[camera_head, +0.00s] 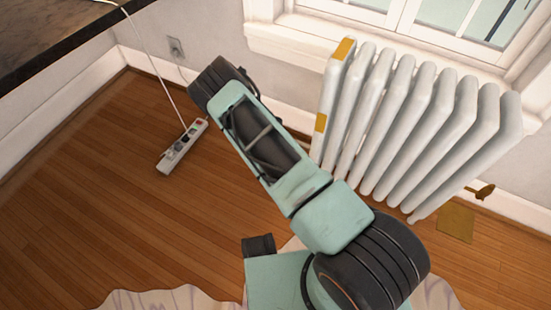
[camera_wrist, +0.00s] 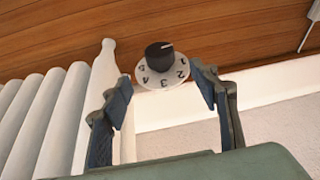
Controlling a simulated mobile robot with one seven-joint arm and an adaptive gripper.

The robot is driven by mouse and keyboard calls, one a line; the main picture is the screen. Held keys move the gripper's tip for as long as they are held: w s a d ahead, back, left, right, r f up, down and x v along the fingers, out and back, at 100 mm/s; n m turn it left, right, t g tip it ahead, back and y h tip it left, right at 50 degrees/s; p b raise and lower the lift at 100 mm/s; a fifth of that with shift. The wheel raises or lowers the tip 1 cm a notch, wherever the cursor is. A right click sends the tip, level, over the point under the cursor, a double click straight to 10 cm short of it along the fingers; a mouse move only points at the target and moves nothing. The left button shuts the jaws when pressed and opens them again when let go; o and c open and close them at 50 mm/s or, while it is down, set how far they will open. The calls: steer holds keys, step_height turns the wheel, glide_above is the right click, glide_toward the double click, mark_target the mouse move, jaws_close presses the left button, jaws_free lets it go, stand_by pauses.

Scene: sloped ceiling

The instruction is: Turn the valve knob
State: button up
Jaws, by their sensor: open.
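The valve knob (camera_wrist: 160,56) shows in the wrist view as a black knob with a light pointer line, set on a white dial (camera_wrist: 163,74) with numbers. It is near the upper middle, beside the end of the white radiator (camera_wrist: 45,110). My gripper (camera_wrist: 162,85) is open, with one finger on each side below the dial in the picture. Nothing is between its fingers that I can see them touch. In the head view the radiator (camera_head: 408,120) stands under the window, and my arm hides the knob and the gripper.
A white power strip (camera_head: 182,146) with a cord lies on the wooden floor (camera_head: 90,190) left of my arm. A dark counter (camera_head: 50,35) is at the upper left. A brass-coloured piece (camera_head: 480,190) is by the radiator's right end. The left floor is mostly clear.

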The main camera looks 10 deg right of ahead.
steer(key=b+x, duration=0.4)
steer(key=x, duration=0.6)
steer(key=shift+w+d+f, duration=0.1)
steer(key=shift+f, duration=0.25)
steer(key=shift+c, duration=0.6)
steer(key=c, duration=1)
